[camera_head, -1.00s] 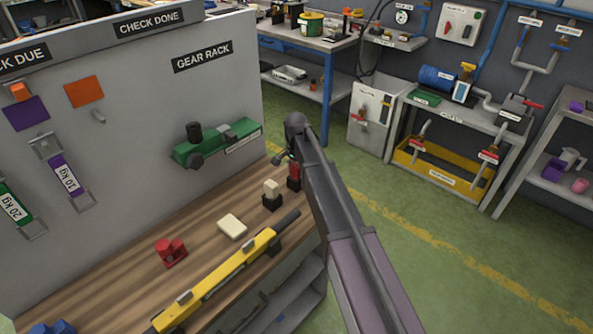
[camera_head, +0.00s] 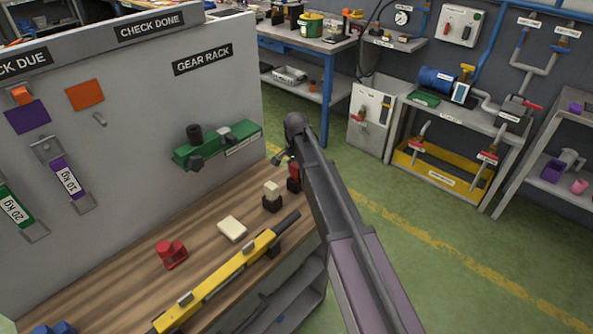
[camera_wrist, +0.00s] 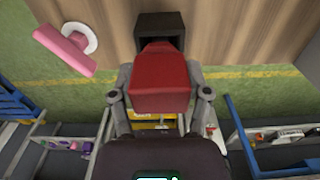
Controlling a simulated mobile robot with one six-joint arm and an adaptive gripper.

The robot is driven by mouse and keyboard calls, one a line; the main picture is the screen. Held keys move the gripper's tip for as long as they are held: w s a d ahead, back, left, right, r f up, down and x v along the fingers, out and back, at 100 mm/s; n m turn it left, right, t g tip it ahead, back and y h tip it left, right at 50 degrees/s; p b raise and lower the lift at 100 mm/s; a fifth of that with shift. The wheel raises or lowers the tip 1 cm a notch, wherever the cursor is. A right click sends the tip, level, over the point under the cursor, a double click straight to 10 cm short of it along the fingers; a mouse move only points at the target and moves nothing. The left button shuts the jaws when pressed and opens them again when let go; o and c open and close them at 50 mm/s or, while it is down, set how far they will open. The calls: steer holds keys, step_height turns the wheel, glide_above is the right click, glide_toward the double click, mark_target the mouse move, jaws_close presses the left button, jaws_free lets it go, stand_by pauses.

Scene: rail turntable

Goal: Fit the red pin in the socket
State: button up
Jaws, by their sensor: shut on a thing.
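The red pin (camera_wrist: 160,85) is between the two fingers of my gripper (camera_wrist: 161,95) in the wrist view, and the gripper is shut on it. The pin's far, narrower end meets the opening of a dark square socket (camera_wrist: 160,24). How deep the end sits in the socket cannot be told. In the head view the red pin (camera_head: 294,170) shows just left of my arm, directly above the dark socket (camera_head: 293,185) at the bench's right end. My arm hides most of the gripper there.
A dark block with a cream top (camera_head: 272,190) stands close left of the socket. A cream pad (camera_head: 232,228), a red part (camera_head: 171,253) and a long yellow tool (camera_head: 215,279) lie on the wooden bench. A green bracket (camera_head: 218,143) juts from the panel behind.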

steer(key=shift+r, duration=0.25)
steer(key=shift+r+p, duration=2.85)
steer(key=shift+p, duration=0.2)
steer(key=shift+r, duration=0.1)
steer(key=shift+r+p, duration=2.45)
steer(key=shift+p, duration=0.1)
steer(key=shift+d, duration=0.1)
